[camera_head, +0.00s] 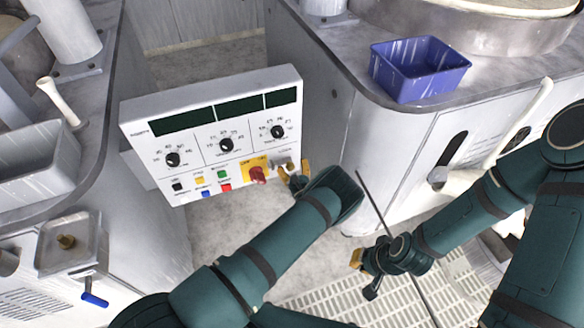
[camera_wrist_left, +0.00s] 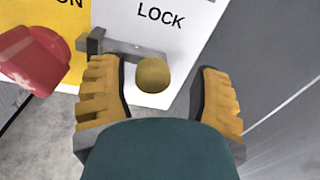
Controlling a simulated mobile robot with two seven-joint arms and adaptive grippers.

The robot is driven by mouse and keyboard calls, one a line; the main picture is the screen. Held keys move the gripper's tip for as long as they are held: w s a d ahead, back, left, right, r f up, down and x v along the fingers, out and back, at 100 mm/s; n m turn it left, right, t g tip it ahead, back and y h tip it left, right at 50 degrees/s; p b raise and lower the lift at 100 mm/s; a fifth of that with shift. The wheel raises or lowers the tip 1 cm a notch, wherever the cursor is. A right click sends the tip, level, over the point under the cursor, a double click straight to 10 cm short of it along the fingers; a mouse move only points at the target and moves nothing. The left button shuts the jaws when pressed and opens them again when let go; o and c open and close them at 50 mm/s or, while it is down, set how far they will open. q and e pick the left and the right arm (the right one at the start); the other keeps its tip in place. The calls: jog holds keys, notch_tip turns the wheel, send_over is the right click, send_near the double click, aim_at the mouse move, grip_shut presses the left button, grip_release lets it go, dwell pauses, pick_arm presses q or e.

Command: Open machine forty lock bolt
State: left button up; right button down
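The lock bolt's round brass knob (camera_wrist_left: 152,76) sits on the white panel below the word LOCK, beside a grey metal bar (camera_wrist_left: 136,48). In the head view the lock (camera_head: 284,163) is at the lower right corner of the control panel (camera_head: 150,107). My left gripper (camera_head: 294,180) is at that corner. In the left wrist view its yellow-padded fingers stand open on either side of the knob, with gaps visible on both sides. My right gripper (camera_head: 364,275) hangs over the floor grating, apart from the panel, with its fingers spread and nothing visible between them.
A red switch knob (camera_head: 258,175) on a yellow plate is just left of the lock; it also shows in the left wrist view (camera_wrist_left: 34,60). A blue bin (camera_head: 418,70) stands on the right counter. A blue-handled valve (camera_head: 94,299) is at lower left.

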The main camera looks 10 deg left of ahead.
pick_arm(q)
jog(key=shift+s, duration=0.1)
jog(key=v, duration=1.2)
jog(key=shift+f, duration=0.1)
